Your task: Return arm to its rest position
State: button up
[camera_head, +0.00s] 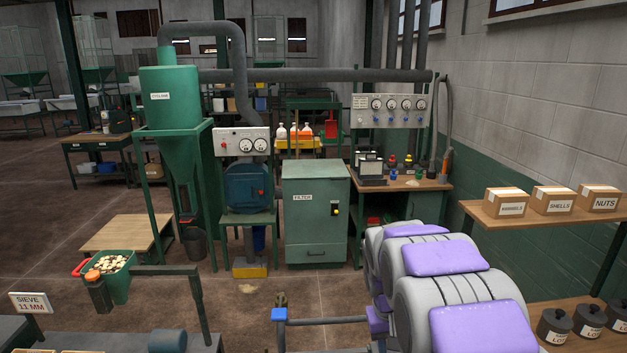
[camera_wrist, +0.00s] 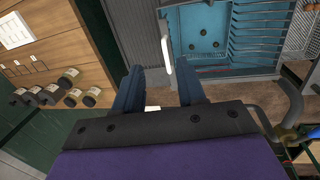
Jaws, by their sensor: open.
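My gripper (camera_wrist: 160,82) shows in the wrist view, with its two dark blue fingers spread apart. Nothing is between the fingers. A pale upright handle-like bar (camera_wrist: 167,48) stands just beyond the fingertips, roughly in line with the gap; I cannot tell its distance. I cannot make out my gripper in the head view, and no hanging bulk bag shows in either view.
The head view shows the green filter cabinet (camera_head: 315,225), a workbench (camera_head: 415,184), a cyclone (camera_head: 170,98), a bucket of pale pieces (camera_head: 119,286) and shelves with labelled boxes (camera_head: 553,200). Open floor lies mid-left.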

jog(key=s+a+y+b, duration=0.1)
jog(key=s+a+b, duration=0.1)
jog(key=s, duration=1.5)
jog(key=s+a+g+b, duration=0.1)
jog(key=s+a+b, duration=0.1)
jog(key=s, duration=1.5)
jog(key=shift+y, duration=0.4)
jog(key=shift+f, duration=0.1)
